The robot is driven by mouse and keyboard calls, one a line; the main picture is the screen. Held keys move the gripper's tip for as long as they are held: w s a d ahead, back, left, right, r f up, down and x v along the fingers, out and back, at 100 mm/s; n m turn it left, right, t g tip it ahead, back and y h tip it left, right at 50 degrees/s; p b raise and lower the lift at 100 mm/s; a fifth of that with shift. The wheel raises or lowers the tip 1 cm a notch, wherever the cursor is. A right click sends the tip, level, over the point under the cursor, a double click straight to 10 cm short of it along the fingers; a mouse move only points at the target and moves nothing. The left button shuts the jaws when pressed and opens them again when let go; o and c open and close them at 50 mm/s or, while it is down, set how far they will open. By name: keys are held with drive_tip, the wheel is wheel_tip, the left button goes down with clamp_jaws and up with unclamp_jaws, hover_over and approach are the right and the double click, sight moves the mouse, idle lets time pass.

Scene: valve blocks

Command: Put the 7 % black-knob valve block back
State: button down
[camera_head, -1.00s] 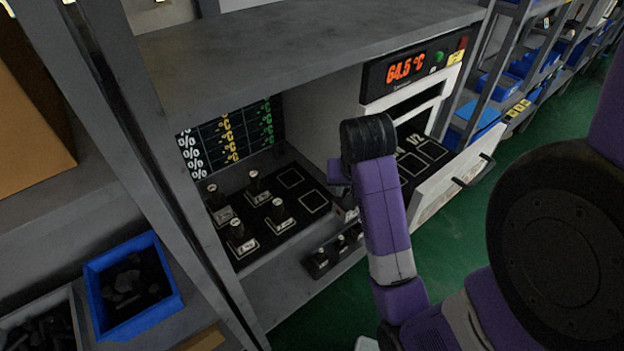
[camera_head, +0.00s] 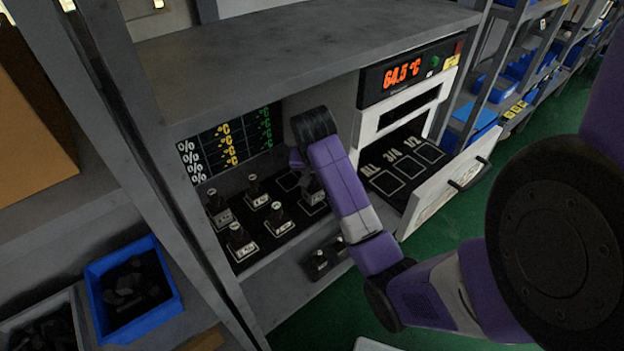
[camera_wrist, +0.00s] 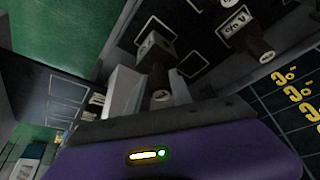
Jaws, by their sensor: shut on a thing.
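My gripper (camera_head: 303,165) is shut on a valve block (camera_head: 315,194) with a black knob, at the right front of the dark slotted board (camera_head: 264,247) in the shelf bay. In the wrist view the knob (camera_wrist: 160,99) is between the fingers and the pale block (camera_wrist: 155,46) shows beyond it, near outlined slots. I cannot tell whether the block touches the board. Several other black-knob blocks stand upright on the board, such as one at front left (camera_head: 240,240) and one beside it (camera_head: 277,217). The 7 % marking is not readable.
A chart of % and °C signs (camera_head: 230,142) is behind the board. Small knobbed blocks (camera_head: 318,262) stand in front below it. To the right, a white cabinet reading 64.5 °C has an open door (camera_head: 445,190). The shelf top (camera_head: 310,60) overhangs the bay.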

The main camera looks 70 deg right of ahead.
sight(313, 184)
drive_tip(key=shift+f, duration=0.75)
drive_tip(key=shift+w+d+f+p, duration=0.1)
drive_tip(key=shift+w+f+p, duration=0.1)
drive_tip(key=shift+f+p, duration=0.4)
drive_tip(key=shift+f, duration=0.2)
drive_tip(key=c, duration=1.1)
unclamp_jaws()
drive_tip(key=shift+c, duration=0.2)
